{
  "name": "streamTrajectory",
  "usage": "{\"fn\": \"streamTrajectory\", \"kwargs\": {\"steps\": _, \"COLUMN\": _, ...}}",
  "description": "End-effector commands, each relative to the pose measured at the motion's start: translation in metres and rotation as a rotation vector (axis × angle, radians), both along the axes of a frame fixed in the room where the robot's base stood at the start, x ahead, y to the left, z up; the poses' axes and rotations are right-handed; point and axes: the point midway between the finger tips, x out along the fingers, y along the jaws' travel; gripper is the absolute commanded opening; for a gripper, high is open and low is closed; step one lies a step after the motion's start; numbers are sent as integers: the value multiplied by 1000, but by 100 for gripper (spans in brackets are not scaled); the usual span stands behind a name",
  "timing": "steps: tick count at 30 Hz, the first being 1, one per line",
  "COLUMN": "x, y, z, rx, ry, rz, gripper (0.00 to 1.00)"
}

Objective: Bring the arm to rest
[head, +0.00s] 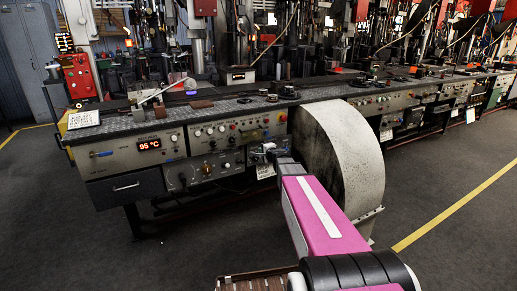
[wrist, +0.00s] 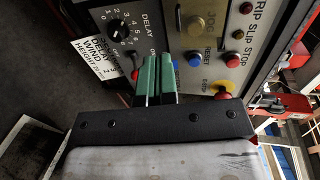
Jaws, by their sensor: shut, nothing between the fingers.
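My arm, with its pink link, reaches forward from the lower right of the head view. My gripper (head: 266,152) is at the front panel of the long machine bench (head: 215,135), just left of a large pale curved guard (head: 345,150). In the wrist view my gripper's green fingers (wrist: 158,65) are together and hold nothing. Whether the fingertips touch the panel cannot be told.
A red button on a yellow base (wrist: 223,91) is close right of the fingers in the wrist view. A red 95 °C display (head: 150,145) and a drawer (head: 125,187) are at the bench's left. The grey floor (head: 60,240) is clear at left.

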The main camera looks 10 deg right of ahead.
Motion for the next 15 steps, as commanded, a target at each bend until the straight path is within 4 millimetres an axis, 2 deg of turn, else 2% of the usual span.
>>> {"fn": "streamTrajectory", "kwargs": {"steps": 1, "x": -17, "y": -3, "z": 1, "rx": 1, "ry": 1, "rz": 0, "gripper": 0}}
{"fn": "streamTrajectory", "kwargs": {"steps": 6, "x": -46, "y": -13, "z": 0, "rx": 0, "ry": 1, "rz": -1, "gripper": 0}}
{"fn": "streamTrajectory", "kwargs": {"steps": 11, "x": -60, "y": -17, "z": -1, "rx": -6, "ry": 2, "rz": 7, "gripper": 0}}
{"fn": "streamTrajectory", "kwargs": {"steps": 15, "x": -73, "y": -4, "z": -8, "rx": -68, "ry": 18, "rz": 75, "gripper": 0}}
